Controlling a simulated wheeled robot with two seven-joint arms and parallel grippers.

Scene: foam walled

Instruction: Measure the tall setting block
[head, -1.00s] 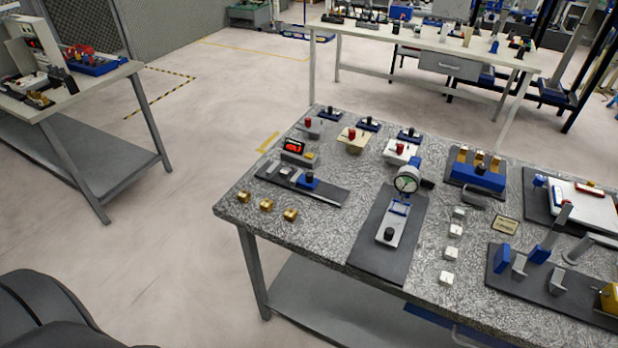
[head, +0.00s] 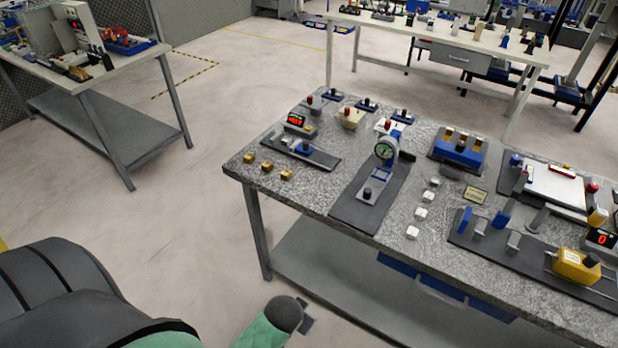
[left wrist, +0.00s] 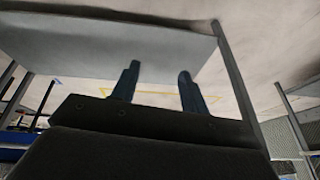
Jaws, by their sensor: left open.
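I cannot tell which piece is the tall setting block. Several small pale blocks (head: 421,213) stand in a row on the speckled bench (head: 320,196), and several brass blocks (head: 267,166) stand near its left edge. A dial gauge (head: 385,151) is mounted on a stand over a dark mat (head: 352,207), with a blue-framed plate and black knob in front. My left gripper (left wrist: 159,70) is open in the left wrist view, its two dark fingers apart with nothing between them. My green left arm shows low in the head view, short of the bench. My right gripper is out of view.
A small device with a red display (head: 296,119) sits at the back left. A blue holder with brass pieces (head: 457,150) stands right of the gauge. A yellow device (head: 577,265) and upright blue pieces crowd the right side. Floor left of the bench is clear.

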